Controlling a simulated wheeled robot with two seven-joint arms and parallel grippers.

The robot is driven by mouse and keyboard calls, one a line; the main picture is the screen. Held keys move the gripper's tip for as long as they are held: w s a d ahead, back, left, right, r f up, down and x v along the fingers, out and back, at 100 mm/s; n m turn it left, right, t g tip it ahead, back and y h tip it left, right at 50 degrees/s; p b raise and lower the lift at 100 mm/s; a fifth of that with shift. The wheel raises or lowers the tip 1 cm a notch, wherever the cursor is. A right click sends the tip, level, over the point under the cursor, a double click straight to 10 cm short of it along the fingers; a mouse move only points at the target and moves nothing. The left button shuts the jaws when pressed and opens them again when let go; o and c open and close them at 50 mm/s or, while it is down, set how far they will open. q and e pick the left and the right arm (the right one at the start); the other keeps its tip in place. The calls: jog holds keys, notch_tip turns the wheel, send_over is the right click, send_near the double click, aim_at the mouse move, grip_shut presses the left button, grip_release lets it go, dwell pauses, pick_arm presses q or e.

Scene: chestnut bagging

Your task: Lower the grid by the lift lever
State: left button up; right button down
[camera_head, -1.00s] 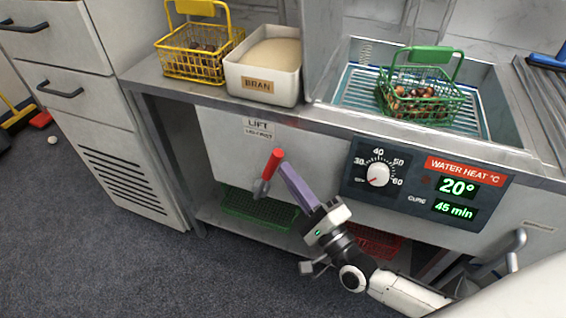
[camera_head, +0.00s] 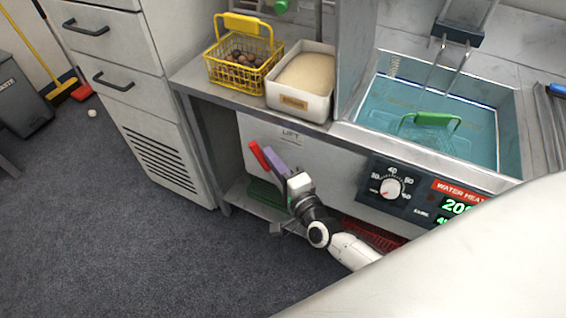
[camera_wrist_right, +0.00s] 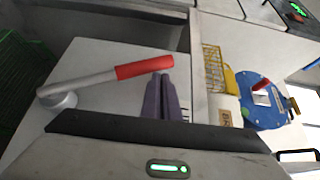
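The lift lever's red grip (camera_head: 259,156) is on the cabinet front below the LIFT label (camera_head: 289,136). It tilts up to the left. The right wrist view shows its red grip (camera_wrist_right: 145,66) and silver shaft (camera_wrist_right: 85,84). My right gripper (camera_head: 275,158) has its purple fingers beside the grip. Its fingers (camera_wrist_right: 162,82) look shut together with nothing between them, their tips close to the grip's end; contact is unclear. The green basket (camera_head: 431,132) sits in the sink with mostly its handle above the blue water. The grid beneath is hidden by water. My left gripper is out of view.
A yellow basket (camera_head: 239,62) of chestnuts and a bran box (camera_head: 300,85) stand on the counter left of the sink (camera_head: 510,120). The heat dial (camera_head: 391,188) is right of the lever. Green and red (camera_head: 372,236) crates lie on the shelf below.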

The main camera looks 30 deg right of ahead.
aim_at(256, 155)
jog(key=w+a, duration=0.1)
jog(key=w+a+b, duration=0.1)
jog(key=shift+w+f, duration=0.3)
jog(key=shift+f, duration=0.05)
jog(key=shift+w+a+f+b, duration=0.35)
jog(key=shift+w+a+b, duration=0.05)
jog(key=shift+w+b, duration=0.2)
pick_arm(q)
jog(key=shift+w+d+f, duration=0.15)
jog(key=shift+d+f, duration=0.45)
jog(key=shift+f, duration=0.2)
pick_arm(e)
jog(key=shift+a+f, duration=0.1)
jog(key=shift+a, duration=0.15)
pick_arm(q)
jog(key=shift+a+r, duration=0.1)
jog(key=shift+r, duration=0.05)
